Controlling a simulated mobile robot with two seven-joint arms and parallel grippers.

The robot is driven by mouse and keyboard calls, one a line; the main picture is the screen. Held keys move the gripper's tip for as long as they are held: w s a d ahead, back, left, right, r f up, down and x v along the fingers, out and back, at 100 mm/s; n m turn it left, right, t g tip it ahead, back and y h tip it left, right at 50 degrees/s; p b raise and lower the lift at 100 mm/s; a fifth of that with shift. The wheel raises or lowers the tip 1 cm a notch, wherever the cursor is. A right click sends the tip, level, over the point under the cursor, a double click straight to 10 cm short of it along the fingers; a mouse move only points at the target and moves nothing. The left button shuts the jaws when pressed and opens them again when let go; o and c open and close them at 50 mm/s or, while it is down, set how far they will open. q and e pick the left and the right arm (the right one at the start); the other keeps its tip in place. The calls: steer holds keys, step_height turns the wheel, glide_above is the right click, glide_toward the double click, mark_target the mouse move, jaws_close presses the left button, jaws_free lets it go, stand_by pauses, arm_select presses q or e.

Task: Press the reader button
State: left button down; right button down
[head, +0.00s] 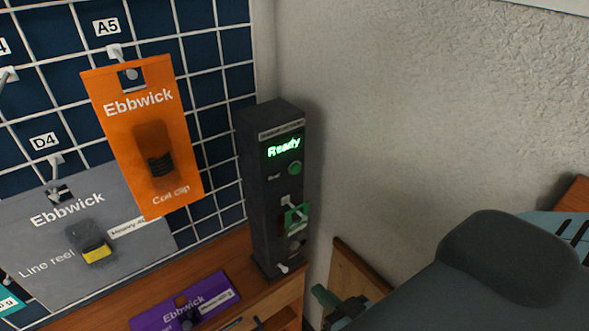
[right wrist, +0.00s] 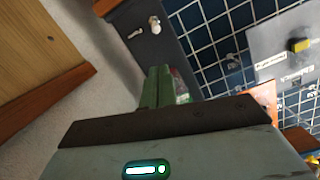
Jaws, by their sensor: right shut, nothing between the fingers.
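The reader (head: 257,190) is a tall dark box standing at the right end of the wooden shelf. Its screen (head: 284,147) reads "Ready" in green. A round green button (head: 295,168) sits below the screen beside a small label. Lower down are a green-framed fitting (head: 296,216) and a small white peg. My right gripper (head: 324,298) is at lower right, shut, with its green fingertips below and right of the reader, apart from the button. In the right wrist view the closed fingers (right wrist: 158,88) point toward the dark reader (right wrist: 150,45); its button cannot be made out. My left gripper is not in view.
A blue grid panel (head: 217,76) on the left holds an orange Ebbwick card (head: 185,100) and a grey one (head: 130,260). A purple card (head: 205,308) lies on the shelf (head: 235,250). The plain wall (head: 400,110) right of the reader is clear.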

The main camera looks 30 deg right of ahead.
step_height(320, 180, up, 11)
steer(key=w+d+m+t, duration=0.2)
steer(key=w+t, duration=0.1)
steer(key=t, duration=0.1)
steer(key=m+t+y+b, duration=0.1)
steer(key=t+y+b, duration=0.1)
steer(key=t, duration=0.3)
glide_toward(296, 169)
steer(key=s+r, duration=0.5)
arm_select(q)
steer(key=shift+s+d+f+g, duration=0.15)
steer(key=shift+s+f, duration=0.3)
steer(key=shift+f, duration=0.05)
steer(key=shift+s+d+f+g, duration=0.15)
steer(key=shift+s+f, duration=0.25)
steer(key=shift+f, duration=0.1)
arm_select(e)
steer(key=shift+s+d, duration=0.15)
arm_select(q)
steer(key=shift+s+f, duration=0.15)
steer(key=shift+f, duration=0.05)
arm_select(e)
steer(key=shift+w+a, duration=0.2)
steer(key=shift+w, duration=2)
steer(key=shift+w+a, duration=0.15)
steer(key=shift+w, duration=2.1)
steer(key=shift+w, duration=0.15)
